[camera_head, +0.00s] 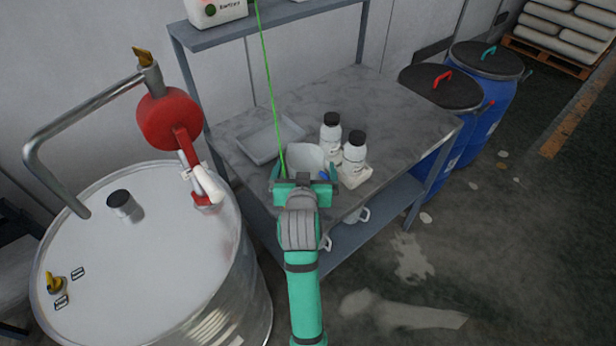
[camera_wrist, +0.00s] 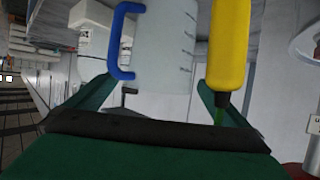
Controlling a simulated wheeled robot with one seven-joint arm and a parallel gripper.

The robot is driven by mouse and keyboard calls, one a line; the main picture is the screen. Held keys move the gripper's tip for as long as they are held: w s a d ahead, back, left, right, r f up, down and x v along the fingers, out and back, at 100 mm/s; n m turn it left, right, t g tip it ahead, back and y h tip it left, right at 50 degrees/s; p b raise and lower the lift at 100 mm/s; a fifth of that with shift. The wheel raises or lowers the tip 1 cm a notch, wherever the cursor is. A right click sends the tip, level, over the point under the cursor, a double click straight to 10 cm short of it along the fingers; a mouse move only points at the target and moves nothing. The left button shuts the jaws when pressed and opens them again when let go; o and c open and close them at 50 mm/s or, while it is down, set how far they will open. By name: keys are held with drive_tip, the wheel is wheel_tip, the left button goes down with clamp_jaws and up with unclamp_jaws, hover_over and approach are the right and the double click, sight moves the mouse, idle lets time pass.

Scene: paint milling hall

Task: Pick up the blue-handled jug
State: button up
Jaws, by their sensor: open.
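The jug (camera_head: 305,158) is a pale, translucent vessel on the grey bench, partly hidden behind my gripper in the head view. Its blue handle (camera_head: 323,175) shows at its lower right. My gripper (camera_head: 306,180) is open at the near side of the jug. In the wrist view the jug (camera_wrist: 165,50) appears beyond and between my two green fingers (camera_wrist: 155,90), with the blue handle (camera_wrist: 122,42) on the left. I cannot tell how far the fingers reach around the jug.
Two white bottles with black caps (camera_head: 343,145) stand close right of the jug. A grey tray (camera_head: 268,138) lies behind-left. A thin green line (camera_head: 268,75) runs down by my gripper. A yellow object (camera_wrist: 229,45) is near the right finger. A large drum (camera_head: 150,250) stands left.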

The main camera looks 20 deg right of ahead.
sight(307, 154)
drive_tip(key=shift+x, duration=1.8)
drive_tip(key=shift+r, duration=0.15)
drive_tip(key=c, duration=1.3)
drive_tip(key=shift+c, duration=0.2)
drive_tip(key=shift+r, duration=0.1)
